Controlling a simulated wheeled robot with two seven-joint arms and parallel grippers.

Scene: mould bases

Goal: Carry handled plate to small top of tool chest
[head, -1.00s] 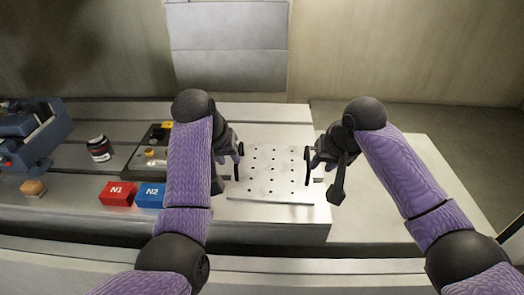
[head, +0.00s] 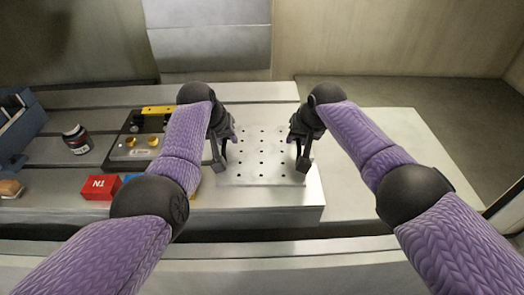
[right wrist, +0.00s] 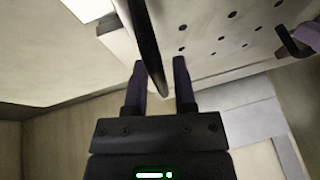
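The handled plate (head: 261,157) is a pale plate with rows of dark holes, lying flat on the pale bench top between my grippers. In the right wrist view, its near handle, a dark bar (right wrist: 149,48), runs between the parted fingers of my right gripper (right wrist: 159,88). That gripper (head: 303,160) is at the plate's right side. My left gripper (head: 219,158) is at the left side; its fingers and the left handle are too small to tell apart. A pale, clear top (head: 390,140) lies right of the plate; I cannot tell whether it is the tool chest's small top.
At the left are a dark tray (head: 133,146) with small parts, a dark jar (head: 77,139), a red block (head: 100,187), a partly hidden blue block and a blue toolbox-like object (head: 22,125). A grey panel (head: 210,35) stands behind the bench.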

